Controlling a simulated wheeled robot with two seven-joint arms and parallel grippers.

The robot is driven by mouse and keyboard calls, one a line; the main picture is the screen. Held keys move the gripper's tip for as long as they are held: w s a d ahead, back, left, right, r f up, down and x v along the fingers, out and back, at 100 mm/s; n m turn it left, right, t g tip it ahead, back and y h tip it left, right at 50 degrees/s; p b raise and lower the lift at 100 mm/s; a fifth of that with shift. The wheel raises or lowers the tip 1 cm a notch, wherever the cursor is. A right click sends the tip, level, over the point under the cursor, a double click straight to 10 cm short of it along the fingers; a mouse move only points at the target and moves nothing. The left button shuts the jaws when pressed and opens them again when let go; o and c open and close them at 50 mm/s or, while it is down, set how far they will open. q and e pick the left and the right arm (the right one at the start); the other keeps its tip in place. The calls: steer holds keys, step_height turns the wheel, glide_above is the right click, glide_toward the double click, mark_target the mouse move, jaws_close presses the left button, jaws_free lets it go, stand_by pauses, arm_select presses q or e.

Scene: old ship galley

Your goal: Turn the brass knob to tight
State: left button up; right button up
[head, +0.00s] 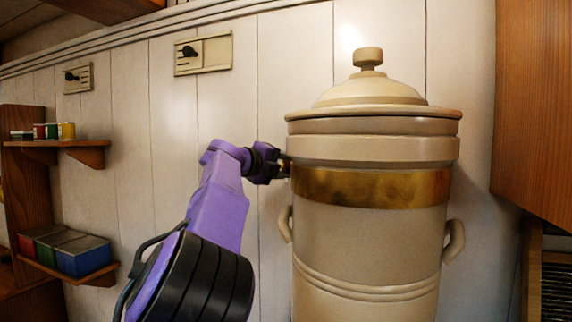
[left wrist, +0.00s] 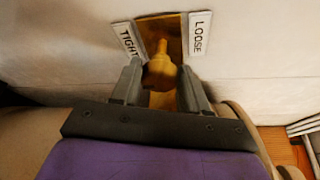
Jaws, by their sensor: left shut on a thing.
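In the left wrist view the brass knob (left wrist: 160,72) sits on a brass plate (left wrist: 167,25) on the pale wall. A label reading TIGHT (left wrist: 130,41) is left of the plate and a label reading LOOSE (left wrist: 200,34) is right of it. The knob's narrow end points up the picture, between the labels. My left gripper (left wrist: 162,84) is shut on the knob, one finger on each side. In the head view my left gripper (head: 284,164) reaches to the left side of the big crock, which hides the knob and labels. My right gripper is not in view.
The large lidded stoneware crock (head: 370,250) with a brass band stands right beside my left gripper. Two switch plates (head: 203,54) are on the wall. Shelves with small jars (head: 50,131) and boxes (head: 65,250) are at left. A wooden cabinet (head: 535,100) is at right.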

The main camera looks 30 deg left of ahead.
arm_select(q)
steer(key=shift+f+m+g, duration=0.1)
steer(key=shift+m+g, duration=0.2)
steer(key=shift+m, duration=0.2)
steer(key=o, duration=1)
steer(key=shift+d, duration=0.1)
steer(key=shift+s, duration=0.15)
steer(key=b+v, duration=0.2)
steer(key=shift+s+f, duration=0.25)
steer(key=shift+s, duration=0.05)
steer(key=b+v, duration=0.1)
steer(key=v, duration=0.1)
steer(key=b+v, duration=0.1)
steer(key=v, duration=0.2)
steer(key=b+v, duration=0.1)
steer(key=v, duration=0.2)
steer(key=shift+w+d+r, duration=0.1)
steer(key=shift+r, duration=0.2)
